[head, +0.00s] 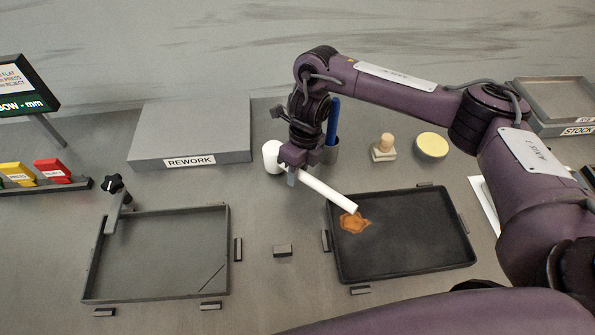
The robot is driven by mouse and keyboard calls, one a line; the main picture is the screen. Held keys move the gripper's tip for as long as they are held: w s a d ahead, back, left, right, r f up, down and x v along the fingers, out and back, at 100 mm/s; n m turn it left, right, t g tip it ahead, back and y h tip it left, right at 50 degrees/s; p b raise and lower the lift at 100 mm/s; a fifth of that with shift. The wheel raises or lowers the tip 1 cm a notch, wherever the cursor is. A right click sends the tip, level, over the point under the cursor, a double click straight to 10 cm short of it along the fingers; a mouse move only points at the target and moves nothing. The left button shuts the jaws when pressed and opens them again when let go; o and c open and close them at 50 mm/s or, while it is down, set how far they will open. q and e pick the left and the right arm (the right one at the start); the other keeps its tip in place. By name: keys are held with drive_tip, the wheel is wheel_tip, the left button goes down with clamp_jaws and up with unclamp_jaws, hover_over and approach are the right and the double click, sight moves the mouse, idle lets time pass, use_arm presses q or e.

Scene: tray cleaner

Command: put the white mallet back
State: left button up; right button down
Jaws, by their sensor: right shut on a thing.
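The white mallet has a thick white head (272,158) and a long white handle (330,193). My right gripper (297,168) is shut on the handle close to the head. The mallet lies slantwise, with the head at the upper left and the handle's end over the far left corner of the black tray in the picture. I cannot tell how high it is above the table. The gripper hides part of the handle beside the head. My left gripper is not in view.
The black tray (410,259) has an orange-brown patch (354,223) near its far left corner. An empty grey tray (150,298) lies left. Behind stand the REWORK block (188,140), a cup with a blue item (333,122), a wooden-knobbed stamp (384,148) and a yellow disc (431,146).

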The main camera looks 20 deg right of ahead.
drive_tip(key=shift+f+b, duration=0.5)
drive_tip(key=shift+f, duration=0.05)
drive_tip(key=c, duration=1.3)
unclamp_jaws()
drive_tip(key=shift+r, duration=0.1)
drive_tip(key=shift+o, duration=0.2)
drive_tip(key=shift+r+p, duration=0.5)
drive_tip(key=shift+p, duration=0.1)
wheel_tip(320, 180, up, 12)
drive_tip(key=w+d, duration=0.1)
drive_tip(key=d, duration=0.1)
drive_tip(key=shift+f, duration=0.15)
